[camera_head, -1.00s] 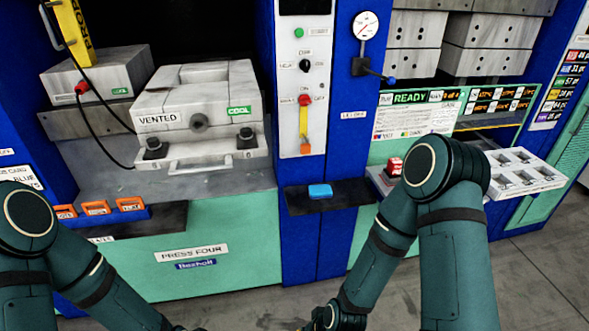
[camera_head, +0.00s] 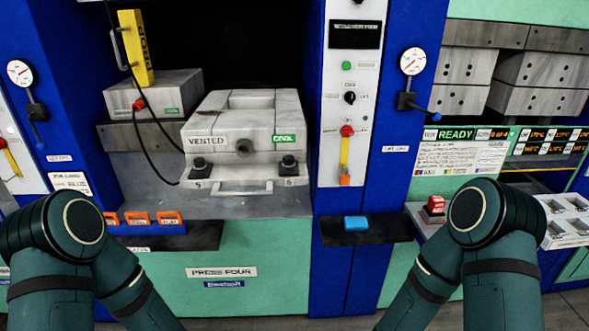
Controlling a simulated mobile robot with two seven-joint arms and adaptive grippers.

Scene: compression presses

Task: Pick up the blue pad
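The blue pad (camera_head: 356,223) is a small flat blue block. It lies on a dark shelf (camera_head: 338,232) that juts from the blue column, right of the middle in the head view. Nothing touches it and it is fully visible. Both my arms show at the bottom of the view, the left one at the lower left and the right one at the lower right. Both run down out of the bottom edge, so neither gripper shows.
The press with a grey vented mould (camera_head: 237,140) stands left of the column. Orange blocks (camera_head: 138,218) sit on a ledge at the left. A red-topped item (camera_head: 434,207) and a white tray (camera_head: 566,222) are behind my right arm. The space before the pad's shelf is clear.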

